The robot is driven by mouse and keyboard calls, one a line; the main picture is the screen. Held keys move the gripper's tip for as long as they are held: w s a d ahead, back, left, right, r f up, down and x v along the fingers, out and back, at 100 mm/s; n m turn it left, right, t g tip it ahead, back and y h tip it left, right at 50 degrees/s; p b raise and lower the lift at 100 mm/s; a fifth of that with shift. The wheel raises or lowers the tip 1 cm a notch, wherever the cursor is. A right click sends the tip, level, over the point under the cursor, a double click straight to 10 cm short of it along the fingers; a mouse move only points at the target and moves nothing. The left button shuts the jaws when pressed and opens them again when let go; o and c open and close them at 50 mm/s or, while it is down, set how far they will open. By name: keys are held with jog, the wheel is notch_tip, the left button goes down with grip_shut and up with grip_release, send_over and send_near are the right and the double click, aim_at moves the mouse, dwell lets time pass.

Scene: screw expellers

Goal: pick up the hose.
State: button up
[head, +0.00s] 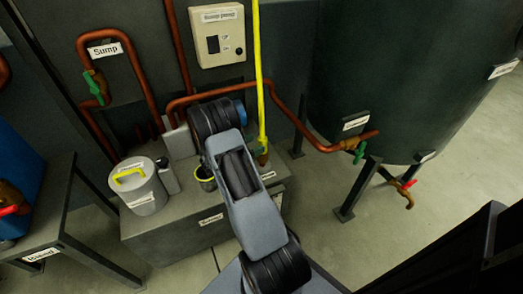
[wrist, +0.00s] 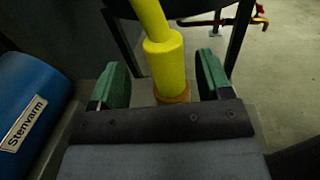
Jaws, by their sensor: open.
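The hose (head: 260,75) is bright yellow and hangs upright in the head view, down to a brownish fitting at the back right of the grey sump box. In the wrist view the hose (wrist: 151,22) ends in a thicker yellow cuff (wrist: 164,68) above an orange-brown ring (wrist: 172,94). My gripper (wrist: 163,75) is open, with one green-padded finger on each side of the cuff. A gap shows on both sides of the cuff; depth is hard to judge. In the head view my arm hides most of the gripper.
On the grey box (head: 190,238) stand a pale canister (head: 138,190) with a yellow handle, a small bottle (head: 168,178) and a yellow-rimmed cup (head: 206,180). Copper pipes (head: 290,118) run behind. A dark green tank (head: 400,70) stands right, a blue drum (head: 18,185) left.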

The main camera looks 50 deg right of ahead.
aim_at(266, 139)
jog(key=b+x, duration=0.1)
jog(key=x, duration=0.3)
jog(key=shift+s+d+b, duration=0.2)
jog(key=shift+s+b, duration=0.1)
jog(key=shift+b, duration=0.05)
jog(key=shift+d, duration=0.45)
jog(key=shift+c, duration=0.2)
jog(key=c, duration=1.1)
jog(key=shift+c, duration=0.3)
jog(key=shift+r, duration=0.15)
